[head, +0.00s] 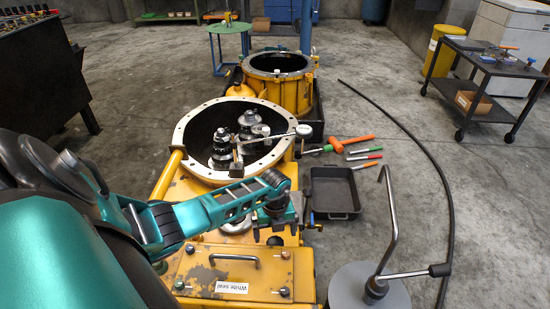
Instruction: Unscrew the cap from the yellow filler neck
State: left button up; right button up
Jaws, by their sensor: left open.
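A yellow transmission housing (178,197) with a large open flanged bore stands in the middle of the head view. A narrow yellow tube (172,163) sticks up at its left edge; I cannot tell if it is the filler neck. A round silvery part (236,222) sits on top of the housing behind my arm, and I cannot tell if it is the cap. My left gripper (277,234) points down over the right side of the housing top, right of the silvery part. It is open and nothing shows between its fingers. My right gripper is out of view.
A handled cover plate (205,272) lies in front. A black tray (334,190) and several tools, including an orange hammer (352,141), lie on the floor to the right. A bent metal rod (390,220) rises at lower right. A dark cart (490,70) stands far right.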

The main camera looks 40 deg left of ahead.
pick_arm(q)
jog(key=shift+r, duration=0.45)
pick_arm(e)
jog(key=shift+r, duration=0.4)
